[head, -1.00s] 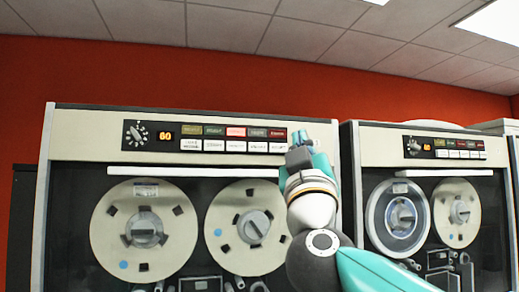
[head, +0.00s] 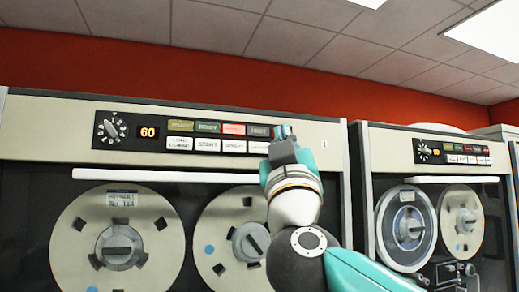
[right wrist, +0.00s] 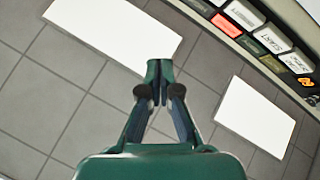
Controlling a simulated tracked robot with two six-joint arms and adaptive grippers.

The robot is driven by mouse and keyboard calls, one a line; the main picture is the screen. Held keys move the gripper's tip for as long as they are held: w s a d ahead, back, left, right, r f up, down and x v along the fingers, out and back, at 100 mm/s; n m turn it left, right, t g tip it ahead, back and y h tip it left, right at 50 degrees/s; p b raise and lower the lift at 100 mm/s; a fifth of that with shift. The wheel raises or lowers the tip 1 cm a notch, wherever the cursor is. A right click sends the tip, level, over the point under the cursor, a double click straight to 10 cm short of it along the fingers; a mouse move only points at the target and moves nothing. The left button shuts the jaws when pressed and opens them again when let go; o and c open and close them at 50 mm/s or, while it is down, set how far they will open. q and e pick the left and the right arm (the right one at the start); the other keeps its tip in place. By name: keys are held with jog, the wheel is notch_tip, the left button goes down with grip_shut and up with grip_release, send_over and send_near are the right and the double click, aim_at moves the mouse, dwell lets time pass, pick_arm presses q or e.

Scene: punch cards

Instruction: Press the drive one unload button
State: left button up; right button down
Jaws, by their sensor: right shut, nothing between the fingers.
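The nearer tape drive (head: 60,118) fills the left and middle of the head view; a small label plate is at its panel's right. Its black panel has a row of coloured lamps above a row of white buttons. The third white button (head: 234,146) and the fourth (head: 258,147) have lettering too small to read surely. My right gripper (head: 283,132) is shut and empty at the panel's right end, hiding part of the rightmost lamp and button. I cannot tell whether it touches. In the right wrist view its shut fingertips (right wrist: 159,75) are in front of ceiling. My left gripper is out of view.
A second tape drive (head: 368,150) stands to the right, with its own panel (head: 452,152). Below the nearer panel are a white bar (head: 170,175) and two reels. In the right wrist view, part of a button panel (right wrist: 270,42) runs along the upper right.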

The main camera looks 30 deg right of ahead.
aim_at(264, 148)
jog(key=shift+w+d+p, duration=0.35)
jog(key=shift+w+p, duration=0.05)
jog(key=shift+w, duration=1.05)
jog(key=shift+w+d+p, duration=0.35)
jog(key=shift+w+p, duration=0.05)
jog(key=shift+w, duration=1.05)
jog(key=shift+w+d+p, duration=0.35)
jog(key=shift+w+p, duration=0.05)
jog(key=shift+w, duration=1.05)
jog(key=shift+w+p, duration=0.25)
jog(key=shift+p, duration=0.05)
jog(key=shift+w+d, duration=0.1)
jog(key=shift+w, duration=0.05)
